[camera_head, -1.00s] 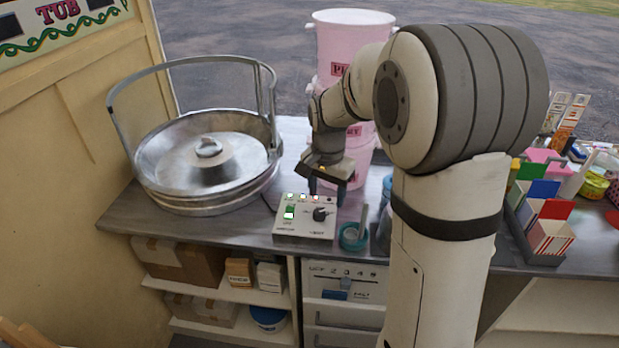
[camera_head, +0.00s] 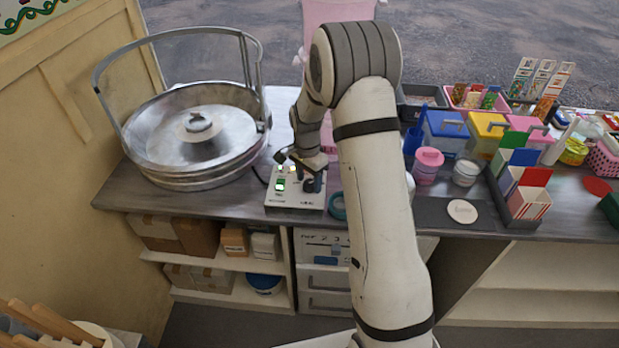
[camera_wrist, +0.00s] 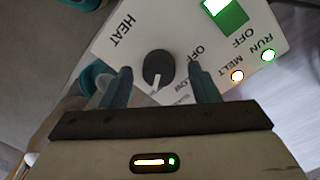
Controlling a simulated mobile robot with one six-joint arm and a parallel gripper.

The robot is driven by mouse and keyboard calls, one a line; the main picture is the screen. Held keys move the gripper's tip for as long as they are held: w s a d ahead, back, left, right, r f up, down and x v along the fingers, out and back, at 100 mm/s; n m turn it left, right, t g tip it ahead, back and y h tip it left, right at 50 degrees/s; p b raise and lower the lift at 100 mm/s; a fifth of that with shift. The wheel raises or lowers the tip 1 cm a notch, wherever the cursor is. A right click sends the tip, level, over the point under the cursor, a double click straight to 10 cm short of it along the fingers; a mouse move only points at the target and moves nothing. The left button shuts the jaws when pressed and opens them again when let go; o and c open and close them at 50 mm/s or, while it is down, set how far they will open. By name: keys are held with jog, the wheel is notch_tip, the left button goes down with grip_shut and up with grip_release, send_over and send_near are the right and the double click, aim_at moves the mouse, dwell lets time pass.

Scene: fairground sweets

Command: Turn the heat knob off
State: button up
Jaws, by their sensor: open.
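The heat knob (camera_wrist: 158,68) is a dark round dial with a pale pointer line on a light control box (camera_head: 295,201). In the wrist view its pointer is toward the bottom of the picture, near the lettering that looks like "LOW". An "OFF" label by the dial is partly covered by a finger. My gripper (camera_wrist: 160,86) is open, with one finger on each side of the knob and gaps showing between. In the head view my gripper (camera_head: 312,183) is over the box and hides the knob. A green switch (camera_head: 280,185) is lit on the box.
A large metal pan (camera_head: 195,140) with a raised hoop stands left of the box. A teal ring (camera_head: 338,206) lies just right of it. Pink and blue tubs and card boxes (camera_head: 520,195) fill the counter's right side.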

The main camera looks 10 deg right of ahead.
jog(key=shift+f, duration=0.3)
jog(key=c, duration=1)
jog(key=shift+o, duration=0.2)
